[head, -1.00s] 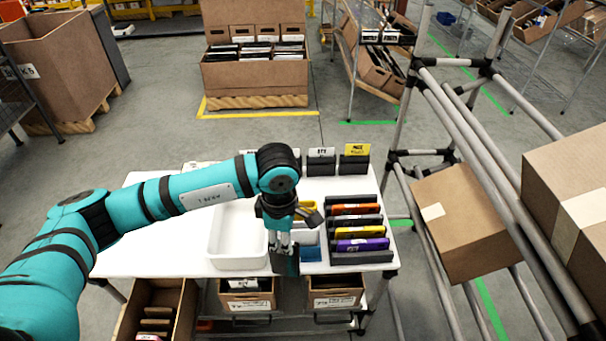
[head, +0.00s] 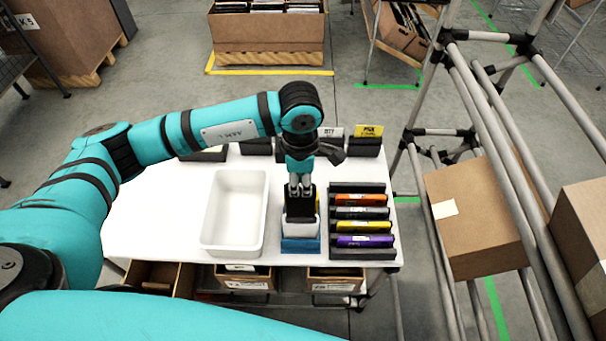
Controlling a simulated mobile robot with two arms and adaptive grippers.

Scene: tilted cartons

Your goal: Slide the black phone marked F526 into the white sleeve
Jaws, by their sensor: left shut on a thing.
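My left gripper (head: 299,184) points down over the table and is shut on the black phone (head: 299,208), which hangs upright below the fingers. The marking on the phone cannot be read. The white sleeve (head: 300,229) stands directly below the phone in a blue holder (head: 300,245). The phone's lower end meets the top of the sleeve in the picture; I cannot tell whether it is inside the opening or in front of it. My right gripper is not in view.
A white tray (head: 206,231) stands empty just left of the sleeve. A dark rack (head: 362,253) with several colored items stands to the right. Labelled dark holders (head: 367,147) line the table's back edge. A pipe frame with cartons (head: 480,223) is at the right.

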